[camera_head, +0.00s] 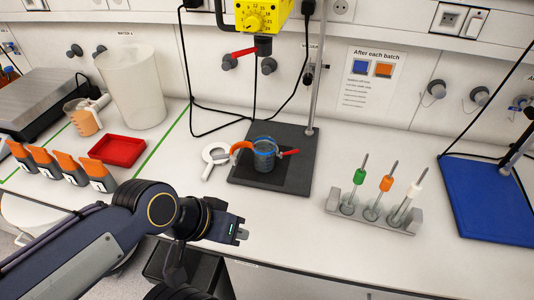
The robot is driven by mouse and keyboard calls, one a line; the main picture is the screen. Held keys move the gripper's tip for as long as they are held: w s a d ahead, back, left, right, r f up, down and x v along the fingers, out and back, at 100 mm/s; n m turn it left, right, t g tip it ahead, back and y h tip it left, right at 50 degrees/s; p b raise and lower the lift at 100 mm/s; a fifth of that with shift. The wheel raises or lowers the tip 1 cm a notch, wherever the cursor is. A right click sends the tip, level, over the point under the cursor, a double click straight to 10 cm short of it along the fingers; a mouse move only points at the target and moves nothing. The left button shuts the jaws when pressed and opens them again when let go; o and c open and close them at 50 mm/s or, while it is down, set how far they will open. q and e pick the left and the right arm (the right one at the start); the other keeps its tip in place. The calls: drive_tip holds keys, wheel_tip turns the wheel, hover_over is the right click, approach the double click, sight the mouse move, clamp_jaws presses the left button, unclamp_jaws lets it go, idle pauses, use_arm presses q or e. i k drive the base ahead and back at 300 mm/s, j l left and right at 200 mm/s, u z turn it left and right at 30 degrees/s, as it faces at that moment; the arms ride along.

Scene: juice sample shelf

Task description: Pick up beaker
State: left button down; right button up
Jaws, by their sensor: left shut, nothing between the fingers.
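Another clear vessel (82,120) with orange-brown contents stands at the left, in front of a big translucent container. I cannot tell which of the two is the task's beaker. My left gripper (242,234) is shut and empty near the bench's front edge, in front of the stand and apart from both vessels. My right gripper is not in view.
A stand (238,183) holds a yellow stirrer motor (262,18) with hanging cables. A rack (372,216) with several coloured tools is at right, beside a blue board (490,200). Bench between tray and stand is mostly clear.

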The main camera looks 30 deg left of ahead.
sight(264, 146)
drive_tip(key=u, duration=1.05)
drive_tip(key=i+j+u, duration=0.1)
drive_tip(key=j+u, duration=0.3)
drive_tip(key=i+j+u, duration=0.2)
drive_tip(key=u, duration=0.15)
drive_tip(key=j, duration=0.1)
